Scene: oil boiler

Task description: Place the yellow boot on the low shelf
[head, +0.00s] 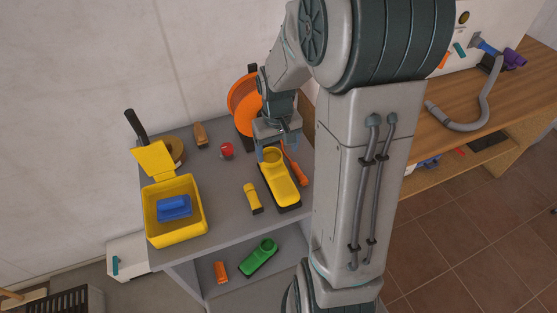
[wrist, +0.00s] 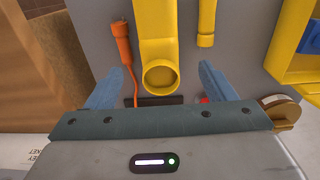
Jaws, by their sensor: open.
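The yellow boot (head: 283,188), with a dark sole, stands on the grey cabinet top (head: 222,180). My gripper (head: 272,150) is right above the opening end. In the wrist view the boot (wrist: 158,35) lies between the blue fingers of my open gripper (wrist: 160,72), with space on both sides; contact is not visible. The low shelf (head: 288,246) is under the cabinet top and holds a green boot-like piece (head: 259,257) and a small orange object (head: 221,271).
A yellow toolbox (head: 174,225) holds a blue item (head: 174,207). An orange disc (head: 240,103) and red knob (head: 226,150) are behind. A wooden bench (head: 470,110) is right.

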